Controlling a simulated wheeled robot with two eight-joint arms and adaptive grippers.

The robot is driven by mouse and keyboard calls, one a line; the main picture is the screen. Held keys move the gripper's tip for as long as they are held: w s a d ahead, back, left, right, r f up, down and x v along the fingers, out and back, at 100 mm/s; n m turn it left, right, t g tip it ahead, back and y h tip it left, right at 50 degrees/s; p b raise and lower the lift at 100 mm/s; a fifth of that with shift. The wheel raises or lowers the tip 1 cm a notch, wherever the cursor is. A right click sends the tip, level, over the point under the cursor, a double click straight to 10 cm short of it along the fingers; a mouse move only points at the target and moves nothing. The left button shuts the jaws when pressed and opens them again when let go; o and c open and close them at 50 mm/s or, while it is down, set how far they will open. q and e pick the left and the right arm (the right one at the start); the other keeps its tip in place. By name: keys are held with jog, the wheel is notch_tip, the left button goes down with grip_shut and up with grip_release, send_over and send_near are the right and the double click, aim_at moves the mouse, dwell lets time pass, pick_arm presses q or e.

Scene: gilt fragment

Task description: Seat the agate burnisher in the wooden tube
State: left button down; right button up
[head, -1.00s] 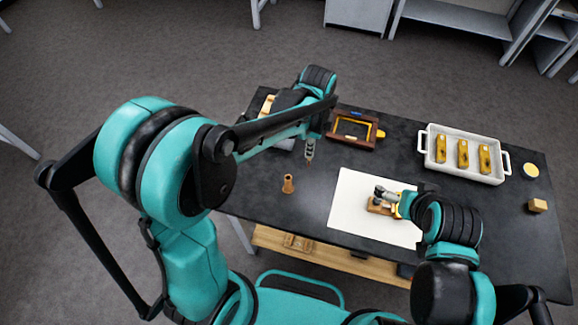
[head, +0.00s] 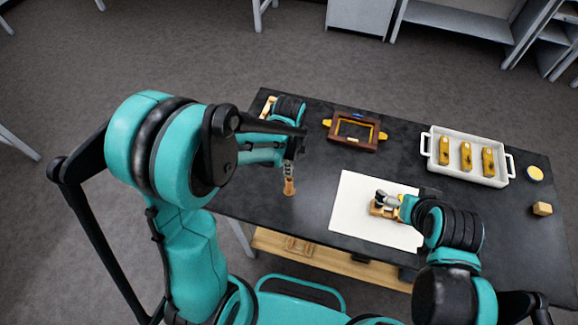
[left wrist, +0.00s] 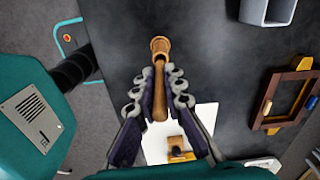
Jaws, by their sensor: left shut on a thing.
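The wooden tube (head: 289,187) stands upright near the front left of the black table. It also shows in the left wrist view (left wrist: 160,45). My left gripper (head: 291,168) is directly above the tube. Its fingers (left wrist: 159,88) are shut on the agate burnisher (left wrist: 159,107), a slim brown rod. The burnisher's far end meets the tube's mouth in the left wrist view; I cannot tell how far in it is. My right gripper (head: 386,198) is low at a small wooden block (head: 381,211) on the white sheet (head: 350,220); whether it grips the block is unclear.
A brown frame with yellow parts (head: 372,145) lies at the back middle. A white tray (head: 428,159) with several yellow pieces stands to the right. A round yellow-topped item (head: 534,173) and a wooden cube (head: 542,209) are at the far right. Bare table surrounds the tube.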

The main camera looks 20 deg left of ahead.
pick_arm(q)
jog(key=shift+f+b, duration=0.65)
jog(key=shift+f, duration=0.05)
jog(key=shift+r, duration=0.1)
jog(key=c, duration=1.6)
grip_release()
